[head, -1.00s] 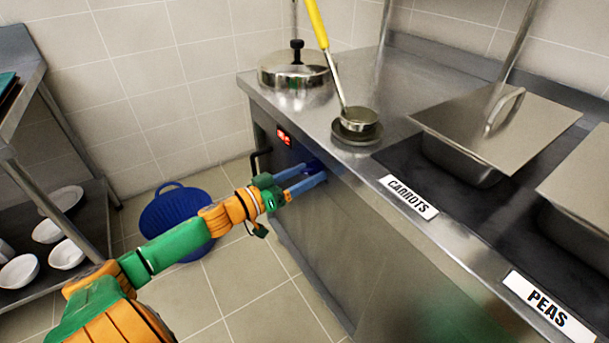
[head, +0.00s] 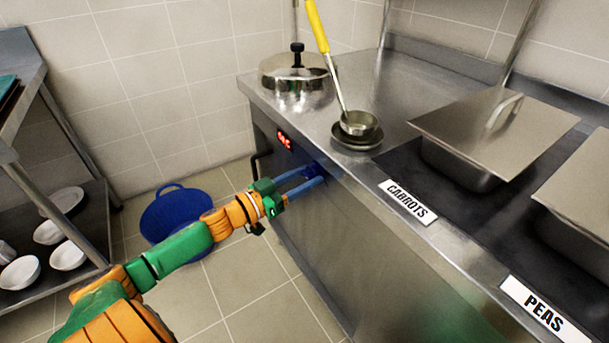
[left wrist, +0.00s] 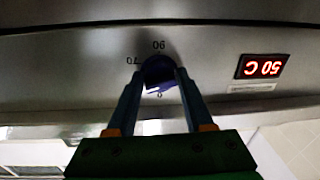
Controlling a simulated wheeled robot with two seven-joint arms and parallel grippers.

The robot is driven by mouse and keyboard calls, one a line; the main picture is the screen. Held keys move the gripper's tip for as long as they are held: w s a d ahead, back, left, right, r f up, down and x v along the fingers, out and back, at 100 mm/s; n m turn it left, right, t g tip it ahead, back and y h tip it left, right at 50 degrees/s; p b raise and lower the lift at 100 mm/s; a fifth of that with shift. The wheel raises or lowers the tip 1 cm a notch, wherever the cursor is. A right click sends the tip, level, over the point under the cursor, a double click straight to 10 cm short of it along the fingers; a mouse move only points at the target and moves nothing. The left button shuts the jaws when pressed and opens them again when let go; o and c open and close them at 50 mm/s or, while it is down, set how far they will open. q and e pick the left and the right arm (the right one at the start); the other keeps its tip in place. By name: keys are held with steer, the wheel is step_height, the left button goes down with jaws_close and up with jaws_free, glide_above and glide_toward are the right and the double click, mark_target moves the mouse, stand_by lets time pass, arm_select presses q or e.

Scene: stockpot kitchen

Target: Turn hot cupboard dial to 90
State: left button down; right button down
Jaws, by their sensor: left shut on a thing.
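The hot cupboard dial (left wrist: 157,70) is a dark blue-purple knob on the steel front panel, shown upside down in the left wrist view. Marks that look like 90 and 70 stand around it, with a 0 below. A white part shows on the knob between my fingers; I cannot tell clearly where it points. My left gripper (left wrist: 158,84) is shut on the dial, one blue finger on each side. In the head view the left gripper (head: 312,180) reaches the panel and mostly hides the dial. A red display (left wrist: 264,67) seems to read 50 C. My right gripper is not in view.
The counter above holds a lidded pot (head: 296,80), a yellow-handled ladle (head: 358,124) on small dishes, and lidded food pans (head: 495,130). A blue basket-like item (head: 175,220) is on the floor. A shelf with white bowls (head: 68,255) stands at left.

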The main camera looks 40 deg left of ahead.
arm_select(q)
steer(key=m, duration=0.7)
steer(key=m+h, duration=0.1)
steer(key=m, duration=0.7)
steer(key=shift+a+f+b, duration=0.15)
steer(key=shift+b, duration=0.25)
steer(key=shift+m+g+h+b, duration=0.15)
steer(key=shift+m+h+b, duration=0.25)
steer(key=shift+m, duration=1.5)
steer(key=shift+m+g+h+b, duration=0.2)
steer(key=shift+m+b, duration=0.35)
steer(key=shift+m, duration=1.35)
